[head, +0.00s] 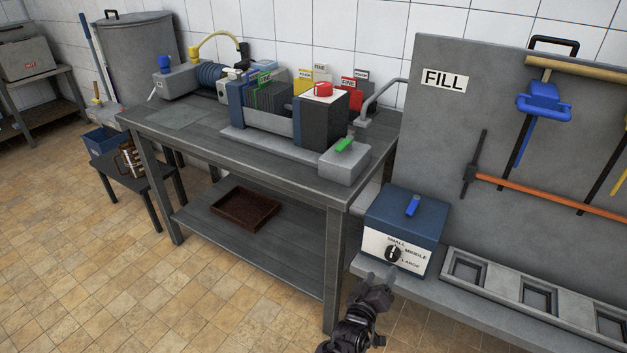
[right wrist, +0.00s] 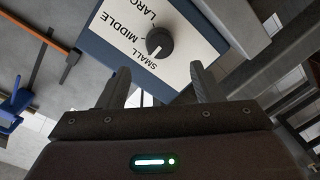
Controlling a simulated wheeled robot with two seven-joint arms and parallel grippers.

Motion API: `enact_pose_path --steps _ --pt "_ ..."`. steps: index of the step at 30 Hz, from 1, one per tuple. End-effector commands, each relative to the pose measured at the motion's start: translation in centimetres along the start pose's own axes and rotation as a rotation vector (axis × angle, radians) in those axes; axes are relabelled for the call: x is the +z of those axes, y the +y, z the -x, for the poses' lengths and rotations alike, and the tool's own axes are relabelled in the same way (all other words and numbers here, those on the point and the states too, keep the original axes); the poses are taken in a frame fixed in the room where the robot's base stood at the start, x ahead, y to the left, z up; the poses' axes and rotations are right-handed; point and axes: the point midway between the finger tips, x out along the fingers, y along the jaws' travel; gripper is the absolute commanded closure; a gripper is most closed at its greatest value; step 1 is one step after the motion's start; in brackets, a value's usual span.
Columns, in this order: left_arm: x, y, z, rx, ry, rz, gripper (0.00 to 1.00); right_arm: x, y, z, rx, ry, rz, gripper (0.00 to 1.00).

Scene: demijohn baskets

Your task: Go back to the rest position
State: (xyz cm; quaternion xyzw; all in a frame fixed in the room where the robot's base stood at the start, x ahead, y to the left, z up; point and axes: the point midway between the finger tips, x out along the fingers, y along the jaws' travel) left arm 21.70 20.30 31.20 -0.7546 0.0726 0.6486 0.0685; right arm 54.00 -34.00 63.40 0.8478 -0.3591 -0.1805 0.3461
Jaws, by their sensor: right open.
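My right gripper (head: 378,283) is in the lower middle of the head view, just in front of a blue box with a white dial plate (head: 405,225). In the right wrist view its two fingers (right wrist: 165,90) are apart with nothing between them. Beyond them is the black selector knob (right wrist: 160,42), with the words SMALL, MIDDLE and LARGE around it. The knob also shows in the head view (head: 393,254). The fingers look clear of the knob. The blue box has a blue lever (head: 412,205) on top. My left gripper is not in view.
A grey workbench (head: 180,130) with a filter machine (head: 270,115) stands left of the box. A grey board marked FILL (head: 444,80) with hanging tools rises behind. A tray with square recesses (head: 500,285) lies right of the box.

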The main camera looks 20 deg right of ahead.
Motion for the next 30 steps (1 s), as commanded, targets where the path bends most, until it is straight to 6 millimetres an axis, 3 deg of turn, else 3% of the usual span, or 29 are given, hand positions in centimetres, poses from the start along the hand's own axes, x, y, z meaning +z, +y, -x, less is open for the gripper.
enact_pose_path --steps 5,8,12,16,20,24,27,30 --pt "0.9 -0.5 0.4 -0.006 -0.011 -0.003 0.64 1.3 -1.2 0.6 -0.064 -0.010 0.010 0.40" --pt "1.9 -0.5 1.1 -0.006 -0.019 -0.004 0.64 4.5 -3.9 2.3 -0.205 -0.041 0.025 0.40" --pt "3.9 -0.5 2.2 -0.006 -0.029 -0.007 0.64 12.2 -8.2 7.3 -0.480 -0.149 0.050 0.40" --pt "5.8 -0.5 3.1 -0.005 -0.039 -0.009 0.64 19.7 -10.2 13.6 -0.707 -0.292 0.071 0.40" --pt "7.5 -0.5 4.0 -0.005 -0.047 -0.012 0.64 26.9 -10.1 20.6 -0.897 -0.459 0.095 0.40" --pt "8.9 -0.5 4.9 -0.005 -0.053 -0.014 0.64 33.0 -8.2 27.9 -1.051 -0.636 0.118 0.40" --pt "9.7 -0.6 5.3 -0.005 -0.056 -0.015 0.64 36.0 -6.6 31.8 -1.124 -0.735 0.132 0.40" --pt "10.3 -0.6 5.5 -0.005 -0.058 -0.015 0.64 37.7 -5.5 34.3 -1.168 -0.800 0.140 0.40"
